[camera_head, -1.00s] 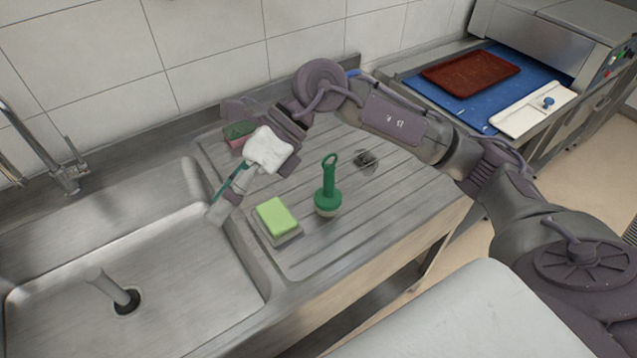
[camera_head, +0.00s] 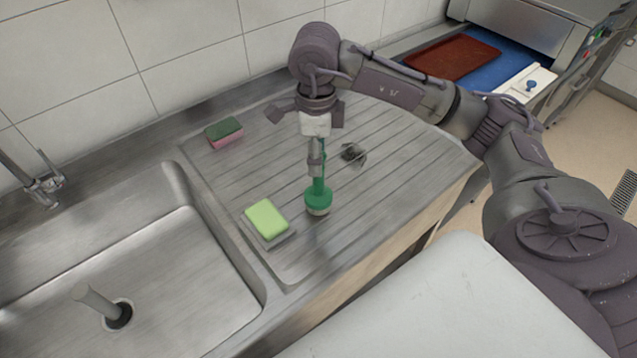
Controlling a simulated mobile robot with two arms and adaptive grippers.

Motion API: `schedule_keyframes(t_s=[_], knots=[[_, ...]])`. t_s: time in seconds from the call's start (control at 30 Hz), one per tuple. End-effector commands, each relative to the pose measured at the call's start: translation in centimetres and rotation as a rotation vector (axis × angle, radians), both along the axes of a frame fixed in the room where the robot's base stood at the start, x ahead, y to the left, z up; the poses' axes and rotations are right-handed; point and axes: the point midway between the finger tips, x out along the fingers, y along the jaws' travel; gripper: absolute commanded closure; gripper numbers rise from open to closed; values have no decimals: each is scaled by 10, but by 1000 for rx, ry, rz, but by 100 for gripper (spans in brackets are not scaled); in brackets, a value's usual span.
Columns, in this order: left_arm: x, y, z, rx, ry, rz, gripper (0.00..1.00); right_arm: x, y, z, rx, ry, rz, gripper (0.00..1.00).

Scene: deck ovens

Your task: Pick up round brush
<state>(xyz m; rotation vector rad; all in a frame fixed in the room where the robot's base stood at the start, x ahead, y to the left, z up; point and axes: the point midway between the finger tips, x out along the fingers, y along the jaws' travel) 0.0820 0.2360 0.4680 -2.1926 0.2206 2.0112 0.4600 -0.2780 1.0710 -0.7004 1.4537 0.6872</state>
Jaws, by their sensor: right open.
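The round brush (camera_head: 318,201) is green with a pale bristle end and stands upright on the ribbed steel drainboard (camera_head: 400,185). My right gripper (camera_head: 316,168) points down at the brush handle, with its fingers level with the upper part of the handle. The gripper is open and partly hides the handle. I cannot tell whether the fingers touch it. My left gripper is not in view.
A green sponge (camera_head: 266,218) lies left of the brush, and a green and pink sponge (camera_head: 224,132) lies at the back. A steel scourer (camera_head: 353,153) is right of the brush. The sink basin (camera_head: 190,270) is at left. A red tray (camera_head: 452,58) is at the back right.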

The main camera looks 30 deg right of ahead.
Motion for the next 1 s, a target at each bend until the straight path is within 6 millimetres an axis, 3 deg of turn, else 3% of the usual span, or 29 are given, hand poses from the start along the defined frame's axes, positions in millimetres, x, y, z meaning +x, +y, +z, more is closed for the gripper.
schedule_keyframes(t_s=[0.4, 0.7, 1.0], knots=[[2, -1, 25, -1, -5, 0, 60, -2, -5, -49, 1, 3, 1, 43], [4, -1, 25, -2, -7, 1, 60, -1, -5, -54, 1, -1, 1, 44], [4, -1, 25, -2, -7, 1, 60, -1, -5, -54, 1, 0, 1, 94]])
